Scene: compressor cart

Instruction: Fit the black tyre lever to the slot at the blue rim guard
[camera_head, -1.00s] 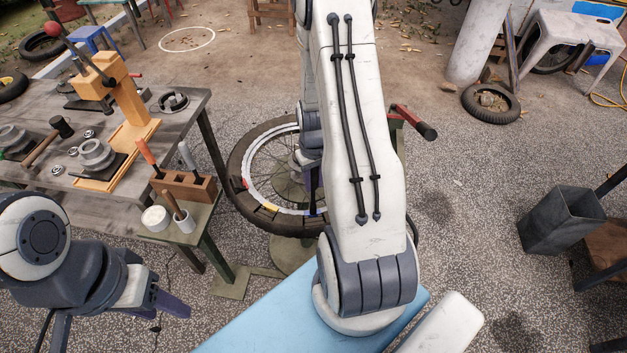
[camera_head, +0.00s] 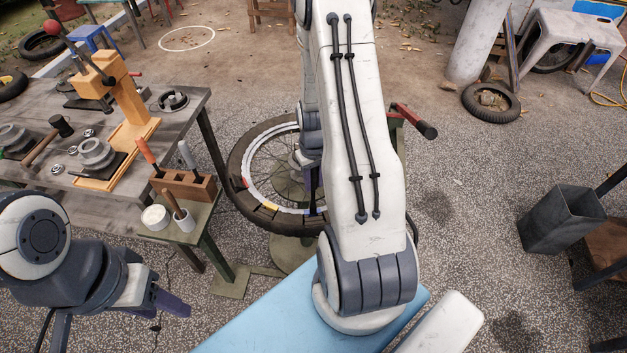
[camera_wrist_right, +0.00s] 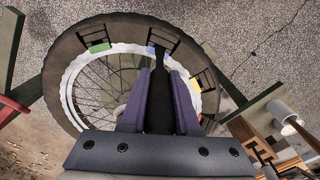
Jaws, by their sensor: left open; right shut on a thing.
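The black tyre lever (camera_wrist_right: 159,100) is held between the purple fingers of my right gripper (camera_wrist_right: 160,82) in the right wrist view. Its narrow tip points at the blue rim guard (camera_wrist_right: 152,50) on the wheel's rim. The tip overlaps the guard's right side in the picture; I cannot tell whether it is in the slot. My left gripper (camera_head: 165,307) is open and empty at the lower left, away from the wheel.
The spoked wheel with its black tyre (camera_head: 236,165) lies on a stand. A green guard (camera_wrist_right: 98,47) and a yellow guard (camera_wrist_right: 196,86) flank the blue one. A small green table (camera_head: 205,222) holds a wooden tool block (camera_head: 183,185) beside the wheel. A light blue surface (camera_head: 265,325) lies in front.

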